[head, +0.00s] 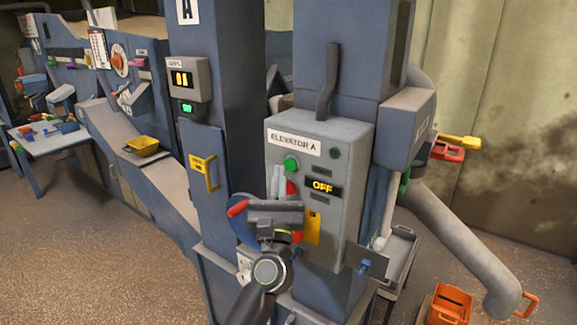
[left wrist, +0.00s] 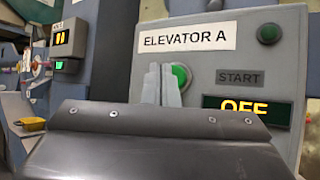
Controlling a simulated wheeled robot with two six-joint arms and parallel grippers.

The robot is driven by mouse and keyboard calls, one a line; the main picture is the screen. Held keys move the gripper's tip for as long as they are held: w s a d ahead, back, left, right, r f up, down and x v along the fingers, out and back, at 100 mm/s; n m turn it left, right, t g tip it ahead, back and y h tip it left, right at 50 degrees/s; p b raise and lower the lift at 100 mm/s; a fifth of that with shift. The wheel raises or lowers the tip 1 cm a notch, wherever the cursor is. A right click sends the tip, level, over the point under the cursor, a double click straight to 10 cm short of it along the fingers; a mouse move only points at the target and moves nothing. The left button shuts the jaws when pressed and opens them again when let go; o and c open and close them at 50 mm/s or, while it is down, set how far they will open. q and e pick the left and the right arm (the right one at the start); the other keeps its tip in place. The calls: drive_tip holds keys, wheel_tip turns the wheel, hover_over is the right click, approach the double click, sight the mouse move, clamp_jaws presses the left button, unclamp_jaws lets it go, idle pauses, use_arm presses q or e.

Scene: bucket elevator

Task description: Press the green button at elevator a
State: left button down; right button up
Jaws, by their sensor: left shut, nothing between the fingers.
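The elevator A control box (head: 342,211) is grey, with an "ELEVATOR A" label and an amber display (head: 323,187) reading "OFF". Its round green button (head: 291,163) sits below the label, with a red button (head: 291,188) under it. In the left wrist view the green button (left wrist: 180,76) is partly hidden behind my fingertips. My left gripper (head: 277,170) is shut and empty, pointing up at the panel just below and left of the green button. I cannot tell whether the fingertips touch it. The right gripper is not in view.
A small dark green lamp (head: 334,153) is at the box's upper right. A blue post with a counter box (head: 188,79) and yellow handle (head: 212,173) stands left. A yellow tray (head: 142,146) lies further left. An orange bin (head: 450,305) is on the floor at right.

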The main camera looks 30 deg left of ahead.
use_arm(q)
drive_tip(key=shift+w, duration=0.1)
idle(0.6)
drive_tip(key=shift+w, duration=0.35)
drive_tip(key=shift+w+d+r, duration=0.1)
drive_tip(key=shift+w, duration=0.35)
idle(0.7)
drive_tip(key=shift+s, duration=0.85)
drive_tip(key=s, duration=0.3)
drive_tip(key=s+p, duration=0.1)
drive_tip(key=s, duration=0.1)
drive_tip(key=shift+a, duration=0.3)
